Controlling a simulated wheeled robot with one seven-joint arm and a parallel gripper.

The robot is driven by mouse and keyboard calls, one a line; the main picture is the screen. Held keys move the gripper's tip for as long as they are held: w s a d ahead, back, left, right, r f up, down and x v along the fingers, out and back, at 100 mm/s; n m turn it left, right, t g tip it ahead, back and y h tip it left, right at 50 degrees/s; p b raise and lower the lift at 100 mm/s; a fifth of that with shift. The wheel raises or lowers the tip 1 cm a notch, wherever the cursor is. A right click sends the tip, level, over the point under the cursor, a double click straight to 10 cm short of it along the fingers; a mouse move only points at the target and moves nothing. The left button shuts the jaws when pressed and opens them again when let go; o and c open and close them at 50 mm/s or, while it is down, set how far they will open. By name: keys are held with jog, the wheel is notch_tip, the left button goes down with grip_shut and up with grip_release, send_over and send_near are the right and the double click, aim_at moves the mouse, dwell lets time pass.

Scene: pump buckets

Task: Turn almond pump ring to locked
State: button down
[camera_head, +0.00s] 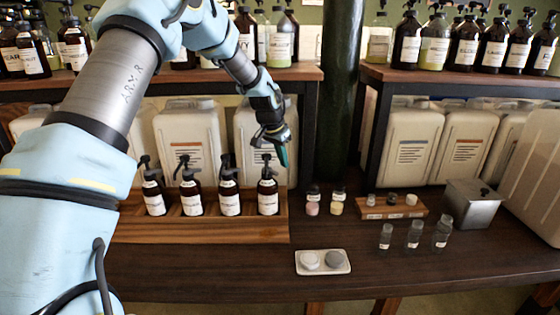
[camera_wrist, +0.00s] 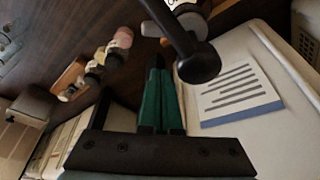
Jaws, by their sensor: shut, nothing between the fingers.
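Several dark pump bottles with white labels stand in a row in the wooden tray (camera_head: 200,222). Their labels are too small to read, so I cannot tell which is almond. My gripper (camera_head: 283,158) is at the rightmost bottle (camera_head: 268,198), beside its black pump top. In the wrist view, my gripper's green fingers (camera_wrist: 158,72) are shut with nothing between them. A black pump head (camera_wrist: 197,62) is close by, just right of the fingertips. A grey ring-like part (camera_wrist: 152,28) shows beyond them. Whether the fingers touch the pump, and how the ring is turned, I cannot tell.
White jugs (camera_head: 190,135) stand behind the bottles, under the shelf. Right of the tray are two small jars (camera_head: 312,205), a wooden stand (camera_head: 385,213), clear vials (camera_head: 414,235) and a metal box (camera_head: 472,207). A white dish (camera_head: 340,269) lies in front. The table's front right is clear.

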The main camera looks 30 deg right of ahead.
jog(key=b+v, duration=0.3)
jog(key=v, duration=0.7)
jog(key=s+a+f+n+y, duration=0.1)
jog(key=s+a+n, duration=0.2)
jog(key=a, duration=0.7)
jog(key=s+a+f+n+y, duration=0.1)
jog(key=s+a+f+n, duration=0.15)
jog(key=a, duration=0.85)
jog(key=s+a+f+n+y, duration=0.1)
jog(key=s+a+n, duration=0.15)
jog(key=a, duration=0.75)
jog(key=s+a+f+n, duration=0.1)
jog(key=s+a+n, duration=0.3)
jog(key=s+a, duration=0.4)
jog(key=shift+s+a+f, duration=0.3)
jog(key=shift+a+f, duration=0.05)
jog(key=shift+a, duration=0.2)
